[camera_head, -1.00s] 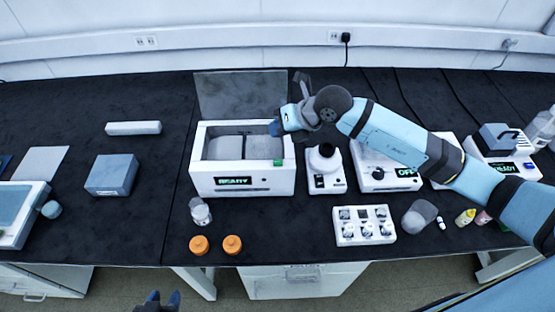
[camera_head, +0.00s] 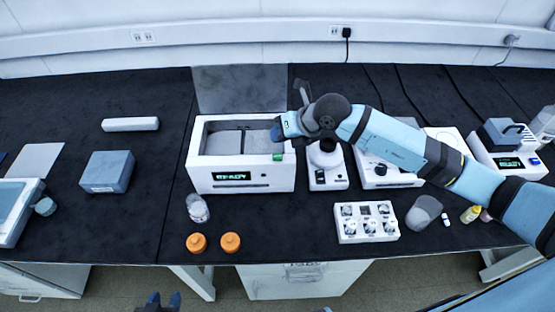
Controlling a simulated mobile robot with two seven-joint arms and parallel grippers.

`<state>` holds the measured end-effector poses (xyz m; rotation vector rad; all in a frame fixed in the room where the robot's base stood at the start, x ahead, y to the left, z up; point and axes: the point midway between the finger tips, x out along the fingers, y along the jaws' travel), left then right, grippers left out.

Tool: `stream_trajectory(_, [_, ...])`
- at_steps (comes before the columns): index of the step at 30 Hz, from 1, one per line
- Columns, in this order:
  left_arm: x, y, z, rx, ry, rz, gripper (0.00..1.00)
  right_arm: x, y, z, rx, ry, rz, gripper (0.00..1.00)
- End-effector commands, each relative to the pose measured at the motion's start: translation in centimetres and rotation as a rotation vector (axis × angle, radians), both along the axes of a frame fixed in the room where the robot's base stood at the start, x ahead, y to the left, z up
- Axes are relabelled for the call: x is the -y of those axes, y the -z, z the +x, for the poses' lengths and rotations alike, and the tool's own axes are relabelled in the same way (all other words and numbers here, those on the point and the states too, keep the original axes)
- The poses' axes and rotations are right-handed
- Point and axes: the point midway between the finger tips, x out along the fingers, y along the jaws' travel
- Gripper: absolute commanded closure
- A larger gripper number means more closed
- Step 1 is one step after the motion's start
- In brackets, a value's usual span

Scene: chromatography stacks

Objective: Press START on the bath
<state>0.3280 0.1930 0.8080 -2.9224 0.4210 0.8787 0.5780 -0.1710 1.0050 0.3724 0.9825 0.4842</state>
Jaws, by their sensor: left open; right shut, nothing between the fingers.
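The bath (camera_head: 205,180) is a white box with an open top and a grey panel standing up behind it. Its front display (camera_head: 231,176) reads READY in green. A small green button (camera_head: 277,157) sits at the front right of its top edge; any label on it is too small to read. My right gripper (camera_head: 277,131) is shut and empty, over the bath's right rim, just behind and above the green button, with a small gap showing. My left gripper (camera_head: 163,299) is open and empty at the bottom edge, in front of the bench, far from the bath.
A white device with a round top (camera_head: 328,178) stands close to the bath's right. A glass jar (camera_head: 198,209) and two orange caps (camera_head: 197,243) are in front. A white block of vials (camera_head: 366,234) is front right. A blue-grey box (camera_head: 107,172) is left, with clear bench between.

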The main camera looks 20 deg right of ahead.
Motion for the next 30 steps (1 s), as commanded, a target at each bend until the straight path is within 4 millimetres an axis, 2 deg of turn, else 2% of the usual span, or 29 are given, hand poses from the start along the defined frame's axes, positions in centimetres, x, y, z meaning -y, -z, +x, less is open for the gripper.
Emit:
stream_trajectory(1, [0.0, 1.0, 0.0, 0.000, 0.000, 0.000, 0.57, 0.0, 1.3, 0.0, -0.001, 0.000, -0.001, 1.00])
stream_trajectory(3, [0.0, 1.7, 0.0, -0.002, -0.001, 0.001, 0.57, 0.0, 2.3, 0.0, -0.001, 0.000, 0.000, 1.00])
stream_trajectory(9, [0.0, 2.6, 0.0, -0.012, -0.004, -0.005, 0.57, 0.0, 3.9, 0.0, 0.001, 0.001, 0.000, 1.00])
stream_trajectory(16, [0.0, 2.0, 0.3, -0.003, -0.006, -0.010, 0.57, 0.0, 3.9, 0.0, 0.001, 0.001, 0.000, 1.00])
stream_trajectory(30, [0.0, 2.2, 0.2, -0.009, -0.006, -0.009, 0.57, 0.0, 3.9, 0.0, 0.000, 0.000, 0.000, 1.00])
